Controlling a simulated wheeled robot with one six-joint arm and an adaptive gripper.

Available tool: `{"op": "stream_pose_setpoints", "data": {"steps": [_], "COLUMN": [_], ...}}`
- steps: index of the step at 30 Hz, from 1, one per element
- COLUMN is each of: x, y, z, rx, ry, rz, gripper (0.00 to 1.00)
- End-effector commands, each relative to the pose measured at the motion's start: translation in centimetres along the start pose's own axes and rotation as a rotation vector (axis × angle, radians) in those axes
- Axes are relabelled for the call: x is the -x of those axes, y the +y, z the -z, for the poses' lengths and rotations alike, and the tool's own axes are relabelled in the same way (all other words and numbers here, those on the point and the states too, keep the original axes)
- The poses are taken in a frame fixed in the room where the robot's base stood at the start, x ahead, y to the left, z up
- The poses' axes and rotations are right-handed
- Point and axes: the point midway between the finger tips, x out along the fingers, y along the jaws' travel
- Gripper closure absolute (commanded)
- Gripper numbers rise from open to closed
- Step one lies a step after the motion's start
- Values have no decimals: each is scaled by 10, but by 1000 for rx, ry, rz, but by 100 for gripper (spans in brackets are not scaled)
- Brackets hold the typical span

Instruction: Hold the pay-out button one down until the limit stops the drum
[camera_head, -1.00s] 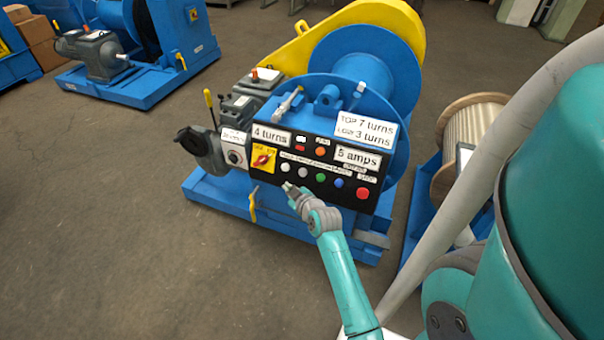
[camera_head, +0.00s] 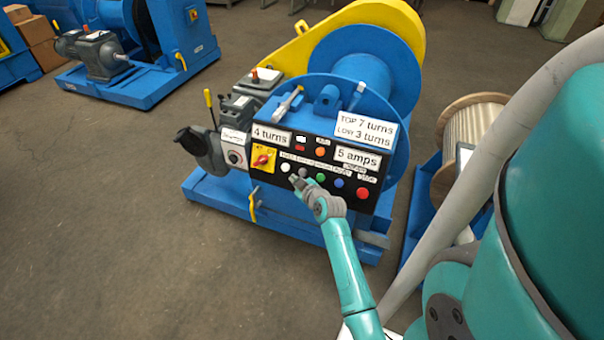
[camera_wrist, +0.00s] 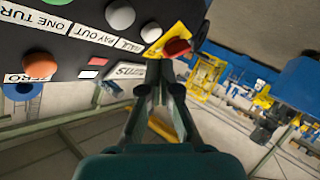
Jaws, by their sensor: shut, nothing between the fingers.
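The black control panel (camera_head: 272,181) on the blue winch has a row of buttons. The pay-out button is grey (camera_head: 303,172); in the wrist view it is the pale button (camera_wrist: 120,15) by the PAY OUT label. The white button (camera_head: 285,167) is to its left and the green one (camera_head: 321,178) to its right. My gripper (camera_head: 296,181) is shut and empty, its tips just below and left of the grey button in the head view. In the wrist view my fingertips (camera_wrist: 160,64) appear apart from that button, near the red selector (camera_wrist: 178,47). Contact cannot be told.
Signs read 4 turns (camera_head: 271,136), 5 amps (camera_head: 358,159), and top 7, low 3 turns (camera_head: 366,127). The blue drum (camera_head: 360,75) stands behind the panel. A red button (camera_head: 362,193) is at the panel's right. A wooden reel (camera_head: 470,140) stands to the right.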

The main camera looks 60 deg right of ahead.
Motion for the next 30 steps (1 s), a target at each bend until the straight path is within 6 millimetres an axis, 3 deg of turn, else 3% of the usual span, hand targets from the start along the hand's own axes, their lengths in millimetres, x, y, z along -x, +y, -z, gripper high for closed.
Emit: {"op": "stream_pose_setpoints", "data": {"steps": [12,30], "x": [-28,-30], "y": [20,22], "z": [-20,-22], "rx": [-1,0], "ry": [0,0], "rz": [0,0], "gripper": [100,100]}}
